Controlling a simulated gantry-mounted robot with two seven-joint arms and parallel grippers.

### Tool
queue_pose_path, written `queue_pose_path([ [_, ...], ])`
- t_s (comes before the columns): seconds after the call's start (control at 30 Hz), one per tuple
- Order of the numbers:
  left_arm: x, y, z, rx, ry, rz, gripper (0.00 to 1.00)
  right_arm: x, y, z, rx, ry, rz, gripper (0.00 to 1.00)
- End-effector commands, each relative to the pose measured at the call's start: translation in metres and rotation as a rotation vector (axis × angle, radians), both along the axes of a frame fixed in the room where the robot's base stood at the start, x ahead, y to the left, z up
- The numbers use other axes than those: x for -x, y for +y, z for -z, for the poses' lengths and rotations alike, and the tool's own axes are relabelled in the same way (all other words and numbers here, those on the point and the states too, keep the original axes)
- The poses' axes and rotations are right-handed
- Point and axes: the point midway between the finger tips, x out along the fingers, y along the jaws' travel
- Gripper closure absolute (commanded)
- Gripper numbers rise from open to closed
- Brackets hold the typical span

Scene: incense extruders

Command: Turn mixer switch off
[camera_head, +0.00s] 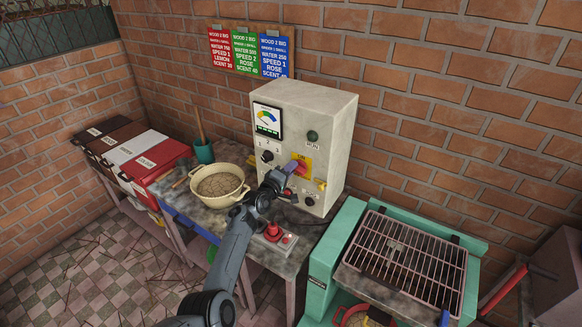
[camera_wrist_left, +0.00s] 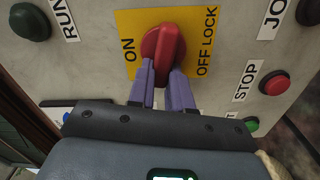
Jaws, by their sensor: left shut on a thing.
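The mixer switch is a red rotary knob (camera_head: 301,168) on a yellow plate (camera_head: 305,160) on the front of the pale control box (camera_head: 318,122). In the left wrist view the knob (camera_wrist_left: 163,48) stands roughly upright between the words ON, on the left, and OFF LOCK, on the right. My left gripper (camera_head: 287,172) is at the knob. Its purple fingers (camera_wrist_left: 163,85) are shut on the knob's lower part, one on each side. Part of the knob is hidden by the gripper in the head view. My right gripper is not in view.
A cream bowl (camera_head: 219,186) stands on the worktable left of my arm. A red control (camera_head: 273,233) is on the table below the box. Other buttons, including a red STOP button (camera_wrist_left: 274,83), are close to the knob. A wire grill (camera_head: 405,262) stands at the right.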

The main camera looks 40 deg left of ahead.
Motion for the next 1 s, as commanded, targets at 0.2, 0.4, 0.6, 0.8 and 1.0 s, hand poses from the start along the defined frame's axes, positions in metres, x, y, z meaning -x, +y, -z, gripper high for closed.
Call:
queue_pose_path([
  [0.2, -0.0003, -0.0002, 0.0022, 0.139, -0.014, 0.001, 1.0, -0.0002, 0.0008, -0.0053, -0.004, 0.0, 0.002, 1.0],
  [0.4, -0.0002, -0.0001, 0.004, 0.214, -0.022, 0.001, 1.0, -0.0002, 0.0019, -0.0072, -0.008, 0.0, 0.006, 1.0],
  [0.6, -0.0001, -0.0002, 0.0052, 0.246, -0.025, 0.002, 1.0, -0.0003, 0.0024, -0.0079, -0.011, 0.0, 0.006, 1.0],
  [0.8, -0.0001, -0.0001, 0.0054, 0.251, -0.026, 0.001, 1.0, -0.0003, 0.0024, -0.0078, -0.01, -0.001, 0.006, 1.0],
  [1.0, -0.0001, 0.0, 0.0054, 0.251, -0.026, 0.001, 0.79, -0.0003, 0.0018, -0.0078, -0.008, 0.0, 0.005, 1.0],
])
